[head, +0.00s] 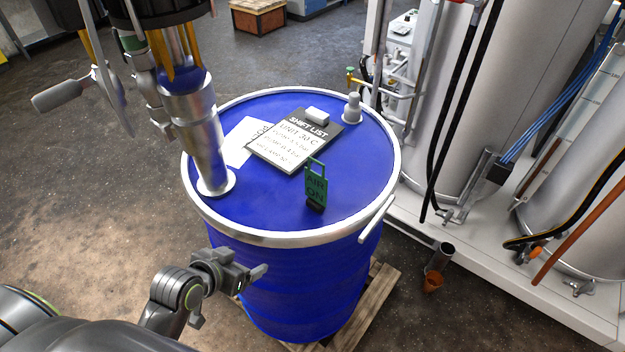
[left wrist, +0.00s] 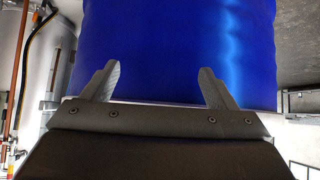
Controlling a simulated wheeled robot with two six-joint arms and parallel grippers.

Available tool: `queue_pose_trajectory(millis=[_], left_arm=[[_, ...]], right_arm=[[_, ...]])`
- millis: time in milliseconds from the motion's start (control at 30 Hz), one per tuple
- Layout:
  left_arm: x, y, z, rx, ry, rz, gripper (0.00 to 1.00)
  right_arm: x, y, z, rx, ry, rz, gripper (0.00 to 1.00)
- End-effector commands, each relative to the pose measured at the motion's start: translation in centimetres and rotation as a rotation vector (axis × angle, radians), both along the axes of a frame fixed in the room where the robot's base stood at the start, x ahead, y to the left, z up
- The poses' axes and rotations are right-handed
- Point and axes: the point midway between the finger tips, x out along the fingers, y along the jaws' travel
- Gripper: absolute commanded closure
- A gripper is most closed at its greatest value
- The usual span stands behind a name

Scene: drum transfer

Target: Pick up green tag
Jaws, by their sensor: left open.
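The green tag (head: 315,184), marked "AIR ON", stands upright in a small dark base on the blue lid of the drum (head: 258,207), near the lid's front right. My left gripper (head: 262,272) is in front of the drum's side, below the rim and lower left of the tag. In the left wrist view my left gripper (left wrist: 161,82) is open and empty, its two fingers apart before the blue drum wall (left wrist: 165,45). The tag does not show in the left wrist view. My right gripper is not in view.
A clipboard with a shift list (head: 280,150) and a white paper (head: 238,148) lie on the lid. A metal pump tube (head: 196,130) stands at the lid's left, and a small grey fitting (head: 352,108) at its back. White tank equipment (head: 490,215) stands right.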

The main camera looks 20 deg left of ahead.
Motion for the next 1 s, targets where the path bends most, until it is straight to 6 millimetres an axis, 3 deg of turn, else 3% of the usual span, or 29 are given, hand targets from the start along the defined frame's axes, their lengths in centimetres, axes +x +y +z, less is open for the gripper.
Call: queue_pose_trajectory(millis=[33, 200, 333, 433, 1000], left_arm=[[-0.2, -0.5, 3.2, 0.001, -0.027, -0.02, 0.2], [1.3, -3.3, 12.4, -0.046, -0.239, -0.142, 0.2], [1.6, -4.8, 16.4, -0.071, -0.344, -0.204, 0.2], [1.9, -5.3, 17.1, -0.08, -0.375, -0.222, 0.2], [6.4, -7.1, 14.8, -0.079, -0.379, -0.223, 0.2]], right_arm=[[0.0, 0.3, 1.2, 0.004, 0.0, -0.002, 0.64], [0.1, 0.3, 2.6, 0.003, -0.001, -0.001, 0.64], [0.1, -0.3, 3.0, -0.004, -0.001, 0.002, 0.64], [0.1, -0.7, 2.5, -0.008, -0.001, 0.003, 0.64], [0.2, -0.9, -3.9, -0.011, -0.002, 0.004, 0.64]])
